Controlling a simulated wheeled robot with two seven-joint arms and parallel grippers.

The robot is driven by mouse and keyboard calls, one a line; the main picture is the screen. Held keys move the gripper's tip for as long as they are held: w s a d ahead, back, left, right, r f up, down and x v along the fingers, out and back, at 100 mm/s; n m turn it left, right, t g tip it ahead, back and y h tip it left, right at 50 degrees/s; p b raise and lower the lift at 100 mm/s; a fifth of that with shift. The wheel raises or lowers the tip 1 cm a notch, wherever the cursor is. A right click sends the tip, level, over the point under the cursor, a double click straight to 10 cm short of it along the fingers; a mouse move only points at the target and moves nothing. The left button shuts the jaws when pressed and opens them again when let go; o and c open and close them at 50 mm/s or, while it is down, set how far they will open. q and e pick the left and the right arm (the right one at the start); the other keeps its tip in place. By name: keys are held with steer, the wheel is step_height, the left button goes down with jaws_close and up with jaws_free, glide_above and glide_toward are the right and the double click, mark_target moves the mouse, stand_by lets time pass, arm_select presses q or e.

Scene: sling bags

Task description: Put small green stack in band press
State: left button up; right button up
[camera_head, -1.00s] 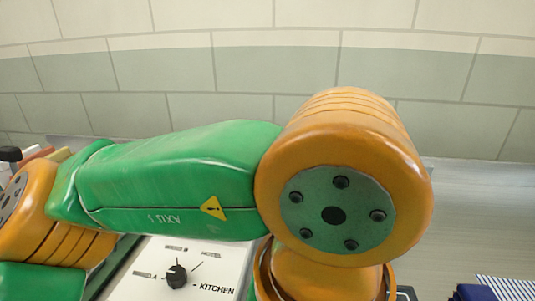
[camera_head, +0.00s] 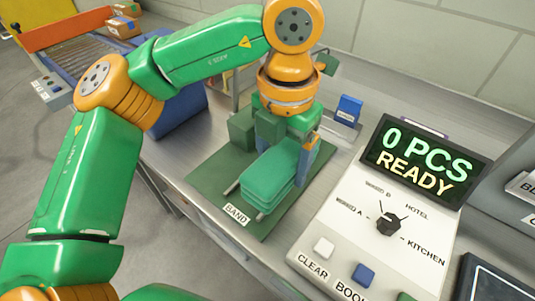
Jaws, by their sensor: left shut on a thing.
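The small green stack (camera_head: 268,178), several folded layers, lies level between the metal rods of the band press, over the green base (camera_head: 212,178) with the BAND label (camera_head: 236,215). A green block (camera_head: 242,128) of the press stands behind it on the left. My left gripper (camera_head: 294,143) comes down from above at the stack's far end and is shut on it. One finger shows on the right side; the other is mostly hidden. I cannot tell whether the stack's underside touches the press. My right gripper is not in view.
A counter console (camera_head: 340,220) reading "0 PCS READY" with a dial and buttons stands to the right. A small blue box (camera_head: 348,108) is behind. A blue bin (camera_head: 180,120) and a conveyor (camera_head: 75,55) with cartons are at the left. Bare metal table shows behind the console.

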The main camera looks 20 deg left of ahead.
arm_select(q)
steer(key=w+a+f, duration=0.1)
steer(key=f, duration=0.1)
steer(key=w+a+f, duration=0.1)
steer(key=w+f, duration=0.1)
steer(key=w+a+f+p, duration=0.1)
steer(key=a+f, duration=0.1)
steer(key=shift+w+a, duration=0.1)
steer(key=shift+w, duration=0.2)
step_height(320, 180, down, 3)
steer(key=shift+r+p, duration=0.1)
steer(key=shift+p, duration=0.7)
steer(key=shift+w+f, duration=0.1)
steer(key=shift+f, duration=0.4)
steer(key=o, duration=1.4)
steer(key=shift+b, duration=0.3)
steer(key=shift+r, duration=0.5)
step_height(320, 180, up, 11)
steer(key=shift+r+b, duration=0.2)
steer(key=shift+b, duration=0.45)
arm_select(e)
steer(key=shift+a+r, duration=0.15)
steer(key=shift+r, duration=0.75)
